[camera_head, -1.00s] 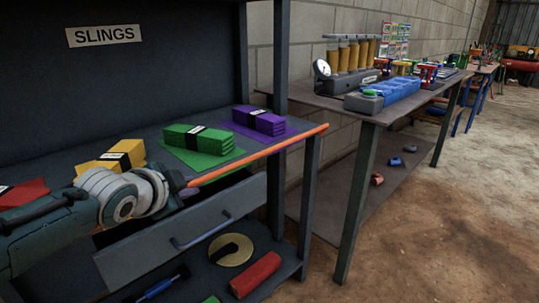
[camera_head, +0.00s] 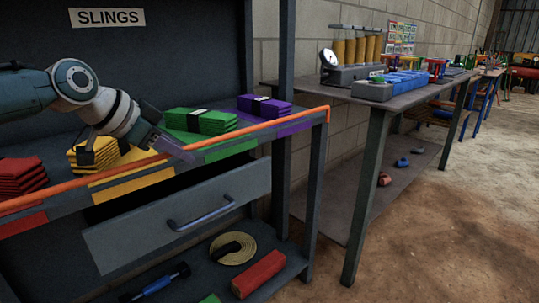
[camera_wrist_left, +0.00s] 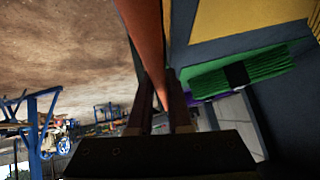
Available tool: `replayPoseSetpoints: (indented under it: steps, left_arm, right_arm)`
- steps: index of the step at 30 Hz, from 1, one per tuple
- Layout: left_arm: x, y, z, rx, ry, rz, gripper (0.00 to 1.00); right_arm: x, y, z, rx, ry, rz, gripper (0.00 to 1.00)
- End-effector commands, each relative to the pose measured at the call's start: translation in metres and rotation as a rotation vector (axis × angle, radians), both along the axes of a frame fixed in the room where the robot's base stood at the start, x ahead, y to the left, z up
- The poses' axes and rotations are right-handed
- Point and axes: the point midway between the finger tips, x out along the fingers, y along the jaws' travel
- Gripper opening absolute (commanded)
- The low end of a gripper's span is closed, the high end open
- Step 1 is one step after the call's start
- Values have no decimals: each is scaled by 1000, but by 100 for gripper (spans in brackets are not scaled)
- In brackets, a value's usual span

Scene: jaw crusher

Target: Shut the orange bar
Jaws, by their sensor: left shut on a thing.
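The orange bar (camera_head: 255,130) runs along the front of the slings shelf (camera_head: 320,135), raised a little above its edge. At its right end it bends down to the shelf corner. My left gripper (camera_head: 176,150) reaches over the shelf from behind the bar and is shut on the bar near its middle. In the left wrist view, the bar (camera_wrist_left: 147,40) runs between the two fingers (camera_wrist_left: 160,110). The fingertips partly hide the bar there. My right gripper is not in view.
Red (camera_head: 20,177), yellow (camera_head: 92,155), green (camera_head: 200,121) and purple (camera_head: 265,106) slings lie on the shelf behind the bar. A grey drawer (camera_head: 180,215) sits below. A table (camera_head: 400,105) with equipment stands to the right. Open floor (camera_head: 450,220) lies in front of it.

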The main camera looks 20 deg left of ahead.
Motion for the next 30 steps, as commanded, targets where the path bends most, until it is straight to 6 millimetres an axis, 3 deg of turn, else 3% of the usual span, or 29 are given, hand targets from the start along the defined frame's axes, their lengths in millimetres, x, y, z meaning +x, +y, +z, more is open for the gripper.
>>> replayPoseSetpoints:
  steps: [12,13,20,30]
  left_arm:
    - [-1,1,-2,-5,7,1,0]
    - [-1,1,-2,-4,7,2,20]
    - [0,1,-1,-5,5,1,45]
    - [-3,2,3,-4,4,1,47]
  right_arm:
    - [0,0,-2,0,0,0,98]
    - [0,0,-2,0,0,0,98]
    - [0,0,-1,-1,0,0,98]
    - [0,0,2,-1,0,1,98]
